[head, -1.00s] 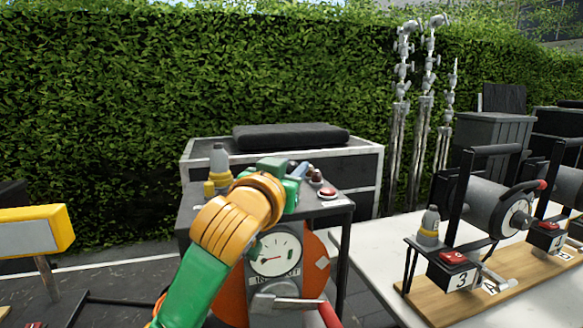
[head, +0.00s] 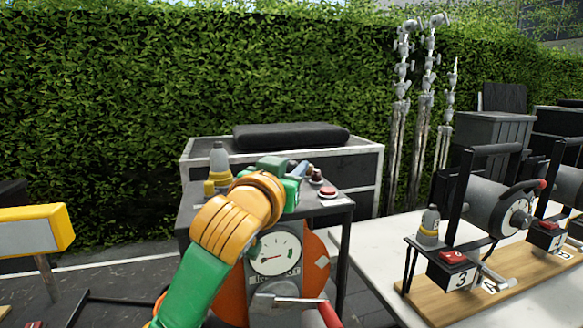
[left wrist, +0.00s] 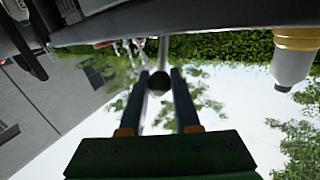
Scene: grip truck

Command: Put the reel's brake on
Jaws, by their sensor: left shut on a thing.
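The reel unit in front of me has an orange reel disc (head: 315,255), a round dial (head: 274,252) and a dark top panel (head: 335,207). My left gripper (head: 304,169) is over that panel, with its hand hiding part of it. In the left wrist view its two fingers (left wrist: 164,76) are closed about a dark round knob (left wrist: 160,86) at the end of a pale rod (left wrist: 163,50). In the head view the hand hides most of this lever. My right gripper is not in view.
A red button (head: 328,191) and a small dark red knob (head: 316,174) sit beside the gripper. A grey and yellow bottle-shaped beacon (head: 218,160) stands left. A red-handled crank (head: 328,314) is below. Smaller reels (head: 490,207) stand on the white table (head: 375,265) at right.

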